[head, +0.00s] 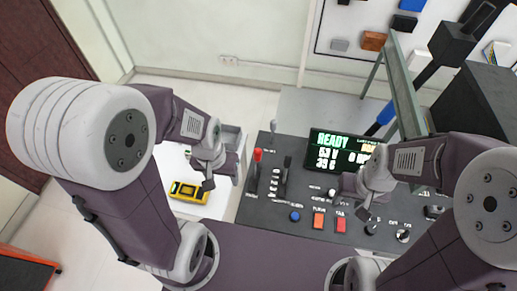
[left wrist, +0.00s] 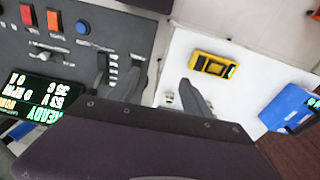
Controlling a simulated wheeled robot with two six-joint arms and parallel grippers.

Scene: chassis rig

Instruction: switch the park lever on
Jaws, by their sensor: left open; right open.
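The dark control panel (head: 262,208) has a red-knobbed lever (head: 257,156) at its left end. A black lever (head: 287,163) stands beside it at a row of white marks; a black lever (left wrist: 102,66) also shows in the left wrist view. A small grey-tipped lever (head: 273,126) is at the panel's back edge. The labels are too small to tell which is the park lever. My left gripper (head: 221,178) is open and empty, left of the levers, over the white surface. My right gripper (head: 352,204) is open above the panel's right half, apart from the levers.
A display (head: 342,149) reading READY stands on the panel. A yellow meter (head: 188,192) lies on the white surface. A blue object (left wrist: 290,108) is farther right in the wrist view.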

